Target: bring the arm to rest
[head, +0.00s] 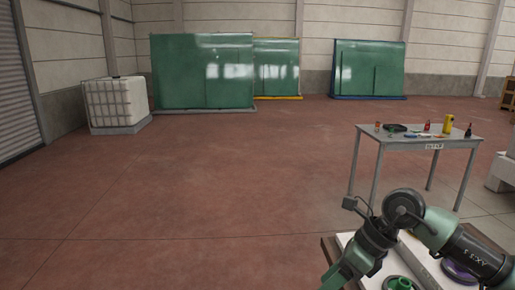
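One arm of mine (405,212) shows at the lower right, coming in from the right edge. It is bent, and its green and dark end section (352,265) points down and to the left, out of the bottom of the picture. No gripper fingers of this arm show, so I cannot see whether they hold anything. My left arm and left gripper are out of the picture.
A white surface (344,239) with a green ring (399,284) and a purple round item (458,270) lies under the arm. A grey table (386,143) with small bottles and tools stands beyond. Glass racks (203,70) and a white tank (115,102) stand far back. The left floor is clear.

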